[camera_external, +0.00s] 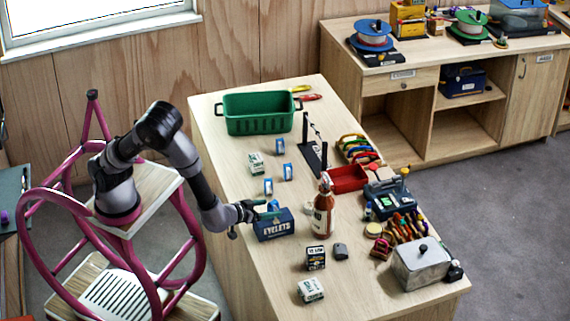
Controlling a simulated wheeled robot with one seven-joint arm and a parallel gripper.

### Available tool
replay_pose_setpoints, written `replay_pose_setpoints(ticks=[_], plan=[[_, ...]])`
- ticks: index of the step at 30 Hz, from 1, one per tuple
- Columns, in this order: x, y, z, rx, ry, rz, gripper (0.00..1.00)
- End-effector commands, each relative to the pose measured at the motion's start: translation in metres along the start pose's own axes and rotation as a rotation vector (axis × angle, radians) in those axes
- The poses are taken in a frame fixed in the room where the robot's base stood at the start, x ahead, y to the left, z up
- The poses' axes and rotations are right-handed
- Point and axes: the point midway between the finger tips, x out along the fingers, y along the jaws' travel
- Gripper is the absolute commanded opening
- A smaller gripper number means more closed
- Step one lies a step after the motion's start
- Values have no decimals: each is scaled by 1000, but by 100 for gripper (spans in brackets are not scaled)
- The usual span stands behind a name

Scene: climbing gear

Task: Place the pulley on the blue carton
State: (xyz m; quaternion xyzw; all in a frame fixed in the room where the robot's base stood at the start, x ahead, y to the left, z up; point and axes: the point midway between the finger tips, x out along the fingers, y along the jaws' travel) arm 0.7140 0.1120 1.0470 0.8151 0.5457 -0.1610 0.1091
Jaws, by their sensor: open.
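The blue carton (273,228), lettered EYELETS, stands upright near the left edge of the wooden table. A small teal piece (268,214) shows at its top, right at my gripper. It may be the pulley, but it is too small to be sure, and I cannot tell whether it rests on the carton. My gripper (249,211) is open at the carton's upper left side, reaching in from the left. Its fingertips are partly lost against the carton and the teal piece. I cannot clearly make out a pulley elsewhere on the table.
A brown bottle (323,213) stands close right of the carton. Small blue-and-white items (268,187) lie behind it. A green bin (260,113) is at the back, a red tray (347,179) to the right, and a grey metal box (420,264) at front right. Small cartons (315,258) stand in front.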

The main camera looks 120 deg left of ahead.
Motion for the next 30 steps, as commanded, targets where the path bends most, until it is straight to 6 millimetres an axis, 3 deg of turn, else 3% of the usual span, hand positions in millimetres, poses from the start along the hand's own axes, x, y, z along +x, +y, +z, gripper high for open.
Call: replay_pose_setpoints(ticks=[9,15,19,25,30], plan=[[-70,1,0,1,-1,5,82],[-98,1,0,0,-1,3,82],[-105,4,-1,0,-16,21,82],[-132,50,-22,0,-179,272,82],[-193,86,-58,73,-340,617,82]])
